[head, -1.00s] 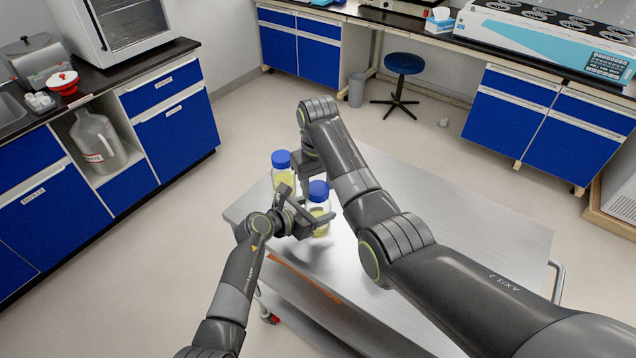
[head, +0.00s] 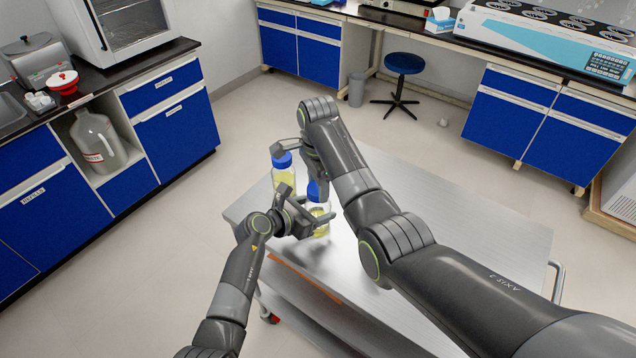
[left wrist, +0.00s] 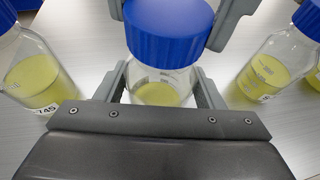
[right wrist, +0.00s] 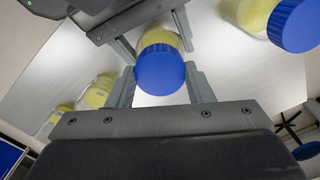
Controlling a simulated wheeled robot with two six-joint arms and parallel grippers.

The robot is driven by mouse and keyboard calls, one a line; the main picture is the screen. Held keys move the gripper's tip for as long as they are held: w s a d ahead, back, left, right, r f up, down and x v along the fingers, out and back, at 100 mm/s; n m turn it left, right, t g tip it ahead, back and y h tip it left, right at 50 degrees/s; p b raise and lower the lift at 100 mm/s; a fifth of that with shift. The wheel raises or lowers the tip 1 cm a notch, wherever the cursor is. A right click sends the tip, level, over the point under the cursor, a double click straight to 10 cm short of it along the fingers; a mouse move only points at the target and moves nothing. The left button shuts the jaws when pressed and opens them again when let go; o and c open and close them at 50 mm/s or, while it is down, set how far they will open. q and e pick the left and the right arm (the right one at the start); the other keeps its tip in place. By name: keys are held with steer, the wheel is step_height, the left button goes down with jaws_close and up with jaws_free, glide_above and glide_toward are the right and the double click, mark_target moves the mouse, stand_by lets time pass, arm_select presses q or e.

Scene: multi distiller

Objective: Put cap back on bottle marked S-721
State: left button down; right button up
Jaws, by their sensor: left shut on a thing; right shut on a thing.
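The held bottle (left wrist: 160,92) is clear glass with yellow liquid. It also shows upright in the head view (head: 319,225). My left gripper (head: 318,217) is shut around its body. A blue cap (left wrist: 170,30) sits at the top of this bottle, also seen in the right wrist view (right wrist: 160,70). My right gripper (right wrist: 158,82) is shut on this cap from above. I cannot tell whether the cap is threaded tight. The held bottle's marking is not readable.
Other blue-capped bottles with yellow liquid stand close on both sides: one (left wrist: 35,75) at left with a label ending in 745, one (left wrist: 270,72) at right. A capped bottle (head: 284,178) stands behind in the head view. The metal cart top (head: 450,235) is clear on the right.

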steer(key=m, duration=1.2)
steer(key=shift+m, duration=0.3)
steer(key=m, duration=0.3)
steer(key=o, duration=0.9)
steer(key=shift+o, duration=0.2)
steer(key=shift+r, duration=2.25)
